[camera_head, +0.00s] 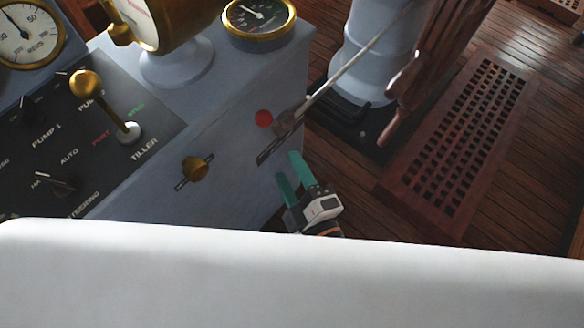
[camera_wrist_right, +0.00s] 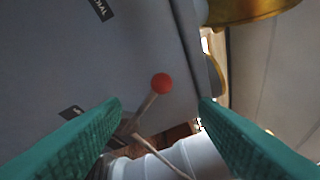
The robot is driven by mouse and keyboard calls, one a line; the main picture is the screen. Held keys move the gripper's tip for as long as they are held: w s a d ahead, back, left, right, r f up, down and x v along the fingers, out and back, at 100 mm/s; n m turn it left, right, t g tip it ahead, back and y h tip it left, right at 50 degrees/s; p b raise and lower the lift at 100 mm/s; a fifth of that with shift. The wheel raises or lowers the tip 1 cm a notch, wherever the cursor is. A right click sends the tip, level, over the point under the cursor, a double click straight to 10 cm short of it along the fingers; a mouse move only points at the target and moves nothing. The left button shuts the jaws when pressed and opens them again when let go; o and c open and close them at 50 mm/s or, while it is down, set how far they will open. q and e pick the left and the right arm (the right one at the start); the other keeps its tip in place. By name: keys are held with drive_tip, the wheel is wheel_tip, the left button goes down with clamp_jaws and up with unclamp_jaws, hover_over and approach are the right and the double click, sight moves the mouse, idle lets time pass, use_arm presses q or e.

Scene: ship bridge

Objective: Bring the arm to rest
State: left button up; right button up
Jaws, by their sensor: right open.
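My right gripper (camera_head: 292,170) is low beside the grey console's side panel, with teal fingers apart and nothing between them in the head view. In the right wrist view the two teal fingers (camera_wrist_right: 160,104) are spread wide. Between and beyond them shows a red ball knob (camera_wrist_right: 162,83) on a thin rod; I see no finger touching it. The red knob (camera_head: 264,118) also shows in the head view against the console side, above a dark slot. My left gripper is in neither view.
The console (camera_head: 235,115) carries gauges, a tiller lever (camera_head: 88,84) with a brass ball, and a brass knob (camera_head: 195,168) on its side. A pale column (camera_head: 368,50) and wooden wheel parts (camera_head: 425,65) stand behind. A wooden grating (camera_head: 465,140) lies on the plank floor at right.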

drive_tip(key=s+d+f+m+g+h+p, duration=0.1)
drive_tip(key=d+f+m+g+h+p, duration=0.3)
drive_tip(key=f, duration=1.1)
drive_tip(key=s+d+f+m+g+h, duration=0.1)
drive_tip(key=d+f+m+g, duration=0.3)
drive_tip(key=f, duration=1)
use_arm(q)
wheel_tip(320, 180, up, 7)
drive_tip(key=p, duration=0.3)
use_arm(e)
drive_tip(key=s+d+f+m+g+h, duration=0.1)
drive_tip(key=s+d+f+m+g, duration=0.2)
drive_tip(key=s+d+f, duration=0.5)
drive_tip(key=s+d+f+m+g+h, duration=0.2)
drive_tip(key=s+d+f+m, duration=0.3)
drive_tip(key=s, duration=0.9)
drive_tip(key=d+f+g, duration=0.1)
drive_tip(key=d+f, duration=0.2)
drive_tip(key=d, duration=0.1)
drive_tip(key=shift+d+f+m+g+h, duration=0.3)
drive_tip(key=shift+d+f, duration=0.05)
drive_tip(key=shift+f, duration=0.05)
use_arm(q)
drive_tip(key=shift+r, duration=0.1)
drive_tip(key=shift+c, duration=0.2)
use_arm(e)
drive_tip(key=shift+w, duration=0.1)
